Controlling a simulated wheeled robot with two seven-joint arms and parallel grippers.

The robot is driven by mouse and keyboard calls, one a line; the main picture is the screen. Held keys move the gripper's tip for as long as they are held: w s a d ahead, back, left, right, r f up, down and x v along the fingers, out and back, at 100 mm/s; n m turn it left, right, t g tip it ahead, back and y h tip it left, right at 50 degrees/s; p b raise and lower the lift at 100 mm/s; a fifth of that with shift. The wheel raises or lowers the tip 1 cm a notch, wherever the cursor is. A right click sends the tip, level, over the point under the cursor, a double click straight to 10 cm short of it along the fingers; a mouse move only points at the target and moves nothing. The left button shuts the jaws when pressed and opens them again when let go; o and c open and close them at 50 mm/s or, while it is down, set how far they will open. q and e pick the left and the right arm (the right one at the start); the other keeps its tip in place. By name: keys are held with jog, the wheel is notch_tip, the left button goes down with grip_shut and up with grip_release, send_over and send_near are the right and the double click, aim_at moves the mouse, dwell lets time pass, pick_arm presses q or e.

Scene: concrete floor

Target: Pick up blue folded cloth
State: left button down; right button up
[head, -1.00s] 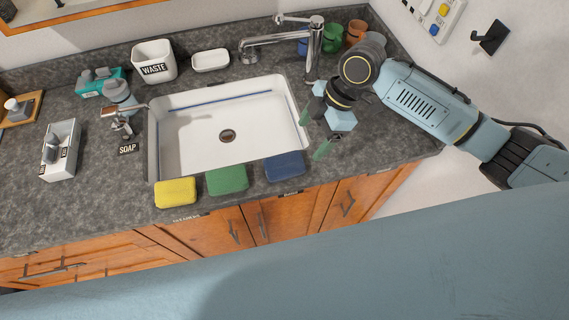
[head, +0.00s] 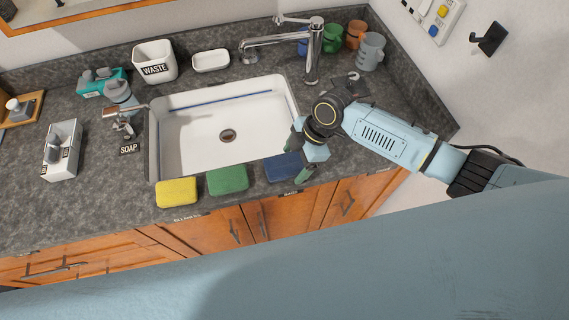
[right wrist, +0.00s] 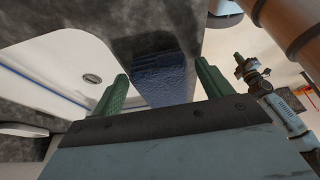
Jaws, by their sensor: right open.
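The blue folded cloth (head: 279,168) lies at the counter's front edge, right of a green folded cloth (head: 228,179) and a yellow one (head: 177,192). My right gripper (head: 296,157) is over the right end of the blue cloth and hides part of it. In the right wrist view the blue cloth (right wrist: 163,75) shows beyond and between the two green fingers of the gripper (right wrist: 160,84), which are apart with nothing held. I cannot tell whether the fingers touch the cloth. My left gripper is not in view.
The white sink (head: 215,150) is just behind the cloths. A chrome faucet (head: 314,50) stands behind it, with several mugs (head: 370,52) at the back right.

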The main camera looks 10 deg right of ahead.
jog(key=shift+c, duration=0.2)
jog(key=shift+r, duration=0.1)
jog(key=c, duration=1.1)
